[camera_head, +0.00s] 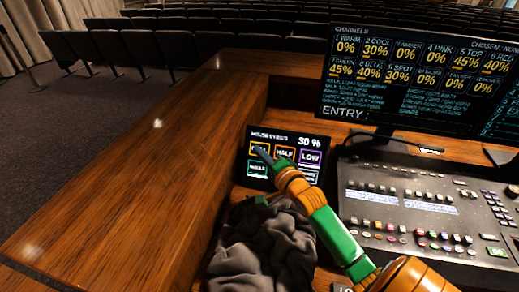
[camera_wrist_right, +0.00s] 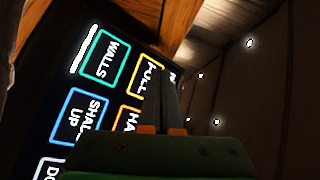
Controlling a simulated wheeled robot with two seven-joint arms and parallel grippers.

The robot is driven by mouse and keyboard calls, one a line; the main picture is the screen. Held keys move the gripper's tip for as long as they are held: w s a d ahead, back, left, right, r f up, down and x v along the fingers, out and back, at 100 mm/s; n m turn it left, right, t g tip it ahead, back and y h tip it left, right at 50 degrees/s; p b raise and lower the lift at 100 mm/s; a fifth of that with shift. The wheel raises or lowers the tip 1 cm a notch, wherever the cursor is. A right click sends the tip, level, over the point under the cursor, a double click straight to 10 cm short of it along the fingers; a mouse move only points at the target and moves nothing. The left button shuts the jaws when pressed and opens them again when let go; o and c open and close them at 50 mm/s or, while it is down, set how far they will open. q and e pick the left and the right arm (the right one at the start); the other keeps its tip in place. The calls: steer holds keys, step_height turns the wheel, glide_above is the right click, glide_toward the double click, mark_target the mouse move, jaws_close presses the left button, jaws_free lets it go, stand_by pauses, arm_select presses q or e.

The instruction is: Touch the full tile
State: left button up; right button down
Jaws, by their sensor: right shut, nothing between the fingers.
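The full tile (camera_head: 262,146) is a yellow-outlined square at the upper left of the small house lights touchscreen (camera_head: 285,137). The screen reads 30 %. My right gripper (camera_head: 262,154) is shut and empty, with its dark fingertips over the lower part of the full tile. In the right wrist view the full tile (camera_wrist_right: 147,74) shows its yellow outline, partly hidden behind my fingers (camera_wrist_right: 168,100). I cannot tell whether the tips touch the glass. My left gripper is not in view.
The half tile (camera_head: 285,153), low tile (camera_head: 310,157) and walls tile (camera_head: 257,169) are close by. Grey crumpled cloth (camera_head: 262,250) lies below the screen. A mixing console (camera_head: 420,205) and large monitor (camera_head: 420,80) stand at right. The wooden ledge (camera_head: 130,165) at left is clear.

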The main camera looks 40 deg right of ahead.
steer(key=shift+w+d, duration=0.1)
steer(key=shift+w+d+f, duration=0.15)
steer(key=shift+d, duration=0.05)
steer(key=shift+w+d+f, duration=0.15)
stand_by(0.6)
stand_by(0.4)
steer(key=shift+s+a+r+p, duration=0.2)
steer(key=shift+a+r+p, duration=0.1)
steer(key=shift+p, duration=0.2)
steer(key=shift+s+a+r, duration=0.1)
steer(key=shift+s, duration=0.05)
